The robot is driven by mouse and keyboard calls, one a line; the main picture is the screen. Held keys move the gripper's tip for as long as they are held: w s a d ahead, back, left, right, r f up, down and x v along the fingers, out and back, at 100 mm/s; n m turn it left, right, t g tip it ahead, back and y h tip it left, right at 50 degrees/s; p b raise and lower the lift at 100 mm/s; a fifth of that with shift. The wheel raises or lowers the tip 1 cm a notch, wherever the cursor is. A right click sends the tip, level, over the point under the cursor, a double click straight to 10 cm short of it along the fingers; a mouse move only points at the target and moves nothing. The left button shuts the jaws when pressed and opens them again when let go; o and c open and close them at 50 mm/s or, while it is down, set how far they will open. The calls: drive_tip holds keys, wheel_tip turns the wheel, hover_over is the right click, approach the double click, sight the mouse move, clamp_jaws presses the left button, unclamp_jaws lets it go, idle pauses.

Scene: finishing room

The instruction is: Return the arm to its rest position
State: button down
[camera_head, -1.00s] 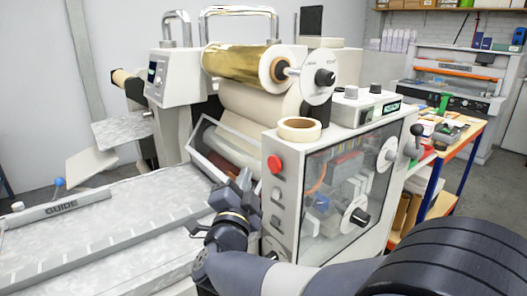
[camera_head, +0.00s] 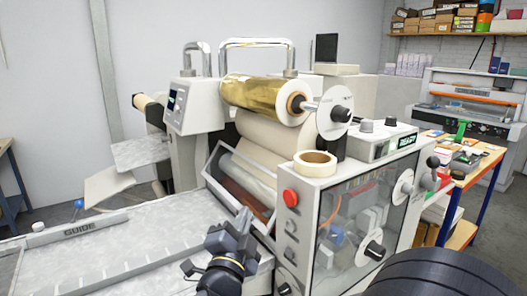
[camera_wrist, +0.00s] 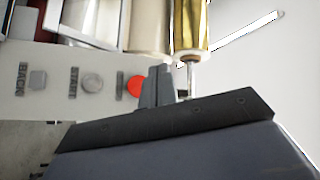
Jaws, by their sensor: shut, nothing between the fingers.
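My gripper (camera_head: 236,226) shows at the bottom middle of the head view, above the right end of the feed table and left of the laminating machine's control side. In the wrist view my gripper (camera_wrist: 158,72) has its fingers together with nothing between them. The red button (camera_head: 290,198) is on the machine's front panel; in the wrist view the red button (camera_wrist: 137,86) appears beside the fingertips. I cannot tell from the wrist view how far apart they are.
The machine (camera_head: 330,190) carries a gold foil roll (camera_head: 255,92) and a tape roll (camera_head: 315,163). The feed table (camera_head: 120,245) with its guide spreads left. A workbench (camera_head: 465,165) with tools stands at right. Open floor shows at far left.

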idle(0.4)
drive_tip(key=w+d+b, duration=0.2)
drive_tip(key=d, duration=0.1)
drive_tip(key=w+d, duration=0.1)
drive_tip(key=shift+d+f+b, duration=0.2)
drive_tip(key=shift+d+b, duration=0.1)
drive_tip(key=shift+b, duration=0.1)
drive_tip(key=r+p, duration=0.1)
drive_tip(key=p, duration=0.1)
drive_tip(key=shift+p, duration=0.4)
drive_tip(key=shift+p, duration=0.45)
